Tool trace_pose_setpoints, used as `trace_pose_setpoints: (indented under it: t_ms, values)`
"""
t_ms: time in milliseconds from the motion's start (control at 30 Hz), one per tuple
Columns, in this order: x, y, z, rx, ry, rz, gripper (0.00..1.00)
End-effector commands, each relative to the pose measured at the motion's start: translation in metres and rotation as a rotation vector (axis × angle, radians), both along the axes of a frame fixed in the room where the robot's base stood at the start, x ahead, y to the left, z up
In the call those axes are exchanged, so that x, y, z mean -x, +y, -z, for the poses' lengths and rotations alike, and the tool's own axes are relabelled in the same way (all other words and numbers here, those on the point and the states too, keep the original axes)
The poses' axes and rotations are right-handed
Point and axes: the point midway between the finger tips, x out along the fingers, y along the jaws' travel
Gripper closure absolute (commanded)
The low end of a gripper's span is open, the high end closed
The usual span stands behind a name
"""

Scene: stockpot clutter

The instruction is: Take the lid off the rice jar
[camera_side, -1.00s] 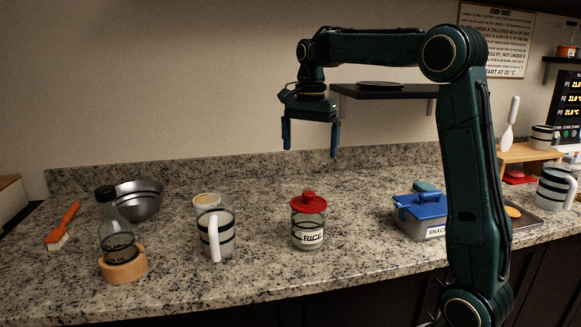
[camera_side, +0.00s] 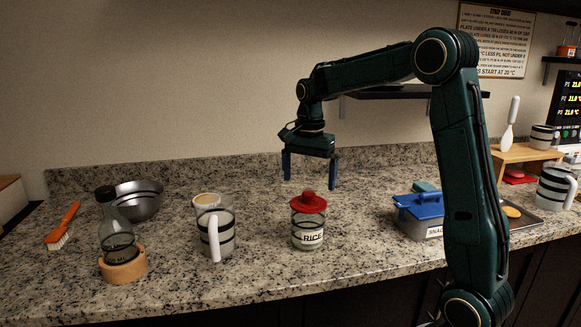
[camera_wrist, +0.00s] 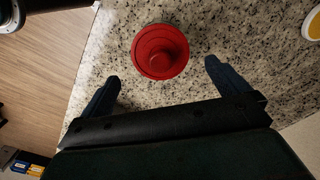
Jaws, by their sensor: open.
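The rice jar (camera_side: 307,234) is a clear jar labelled RICE standing on the granite counter. Its red lid (camera_side: 308,203) with a round knob sits on top. In the wrist view the lid (camera_wrist: 160,52) shows from above, just beyond and between my two fingertips. My gripper (camera_side: 310,184) is open and empty, pointing down, with its fingertips a little above the lid knob in the side view. The blue fingers also show in the wrist view (camera_wrist: 162,73), spread wider than the lid and apart from it. The jar body is hidden under the lid there.
A glass jug or mug (camera_side: 215,230) with a white handle stands left of the jar. A grey box with a blue lid (camera_side: 420,205) is to the right. A bottle in a wooden ring (camera_side: 122,268), a metal bowl (camera_side: 138,200) and an orange brush (camera_side: 63,226) lie further left.

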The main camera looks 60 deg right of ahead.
Motion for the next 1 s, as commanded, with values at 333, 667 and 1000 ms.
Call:
trace_pose_setpoints:
  t_ms: [333, 667, 1000]
  values:
    - [0.000, 0.000, 0.007, -0.001, 0.001, 0.000, 0.00]
    - [0.000, -0.001, 0.039, -0.002, 0.003, 0.000, 0.00]
    - [0.000, -0.001, 0.056, 0.000, 0.000, 0.000, 0.00]
